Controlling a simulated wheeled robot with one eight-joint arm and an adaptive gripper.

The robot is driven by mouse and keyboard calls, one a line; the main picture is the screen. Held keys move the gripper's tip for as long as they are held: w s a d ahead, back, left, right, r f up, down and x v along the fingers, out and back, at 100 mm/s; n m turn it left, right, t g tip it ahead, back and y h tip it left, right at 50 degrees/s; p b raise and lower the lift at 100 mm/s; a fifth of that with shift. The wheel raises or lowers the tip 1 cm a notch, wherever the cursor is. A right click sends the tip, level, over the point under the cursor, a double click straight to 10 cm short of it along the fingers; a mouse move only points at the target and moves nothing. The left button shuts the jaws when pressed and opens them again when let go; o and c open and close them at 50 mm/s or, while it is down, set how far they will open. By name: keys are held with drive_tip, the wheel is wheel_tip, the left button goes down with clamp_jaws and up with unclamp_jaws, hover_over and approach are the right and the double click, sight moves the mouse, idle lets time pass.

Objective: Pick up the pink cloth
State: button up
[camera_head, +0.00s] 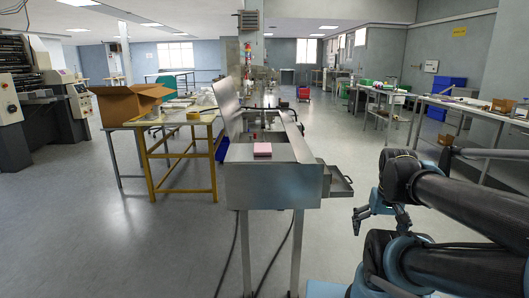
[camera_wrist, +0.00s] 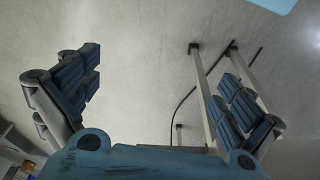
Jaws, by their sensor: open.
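The pink cloth (camera_head: 262,149) is a small, square, folded-looking pad. It lies on the flat steel top (camera_head: 240,157) at the near end of the flow wrapper, in the middle of the head view. My gripper (camera_head: 357,222) is to the right of the machine and lower than its top, apart from the cloth. In the wrist view my gripper (camera_wrist: 165,88) has its two padded fingers spread wide with nothing between them. The wrist view shows floor and metal legs, and the cloth is not visible there.
The flow wrapper's raised lid (camera_head: 227,105) stands left of its open channel. A small steel tray (camera_head: 338,182) juts from its right side. Benches (camera_head: 470,105) line the right. The floor in front is mostly clear.

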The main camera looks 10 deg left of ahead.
idle(0.3)
drive_tip(key=w+a+r+n+y, duration=0.1)
drive_tip(key=w+a+r+n, duration=0.3)
drive_tip(key=r, duration=0.3)
drive_tip(key=w+a+r+n+g+y, duration=0.1)
drive_tip(key=w+a+r+n, duration=0.25)
drive_tip(key=w+r, duration=0.2)
drive_tip(key=w+a+r+n, duration=0.3)
drive_tip(key=w+a+r, duration=0.15)
drive_tip(key=r, duration=0.35)
wheel_tip(320, 180, up, 12)
drive_tip(key=r+n+g+y, duration=0.1)
drive_tip(key=n+g+y, duration=0.1)
drive_tip(key=n, duration=0.8)
hover_over(264, 147)
drive_tip(key=w+d, duration=0.3)
drive_tip(key=d, duration=0.4)
drive_tip(key=x, duration=1.1)
drive_tip(key=s+x, duration=0.1)
drive_tip(key=x, duration=0.5)
drive_tip(key=shift+a+f, duration=0.1)
drive_tip(key=shift+a, duration=0.35)
drive_tip(key=shift+s, duration=0.1)
drive_tip(key=c, duration=0.6)
